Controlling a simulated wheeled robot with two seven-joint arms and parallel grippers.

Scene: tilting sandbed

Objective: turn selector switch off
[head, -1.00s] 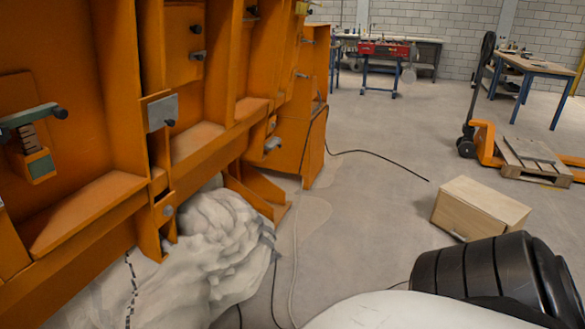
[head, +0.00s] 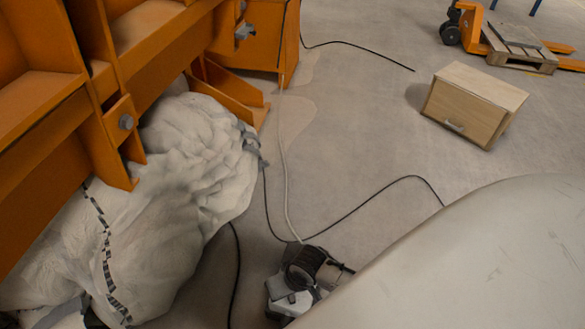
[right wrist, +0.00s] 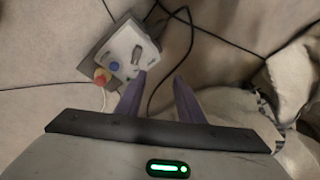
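A small white control box (right wrist: 128,48) on a grey plate lies at the upper left in the right wrist view. It has a blue button (right wrist: 114,66) and a red-and-yellow knob (right wrist: 101,77). A small dark part near its right side may be the selector switch, but its setting is unreadable. My right gripper (right wrist: 158,84) is open, its two purplish fingers spread and empty. The left fingertip is by the box's lower edge in the picture; I cannot tell whether it touches. My left gripper is not in view.
An orange steel frame (head: 60,140) with a white fabric-like mass (head: 170,190) under it fills the left. Black and white cables cross the floor. A wooden box (head: 470,105) and a pallet (head: 515,45) stand at the right. A dark and grey form at bottom centre is unclear.

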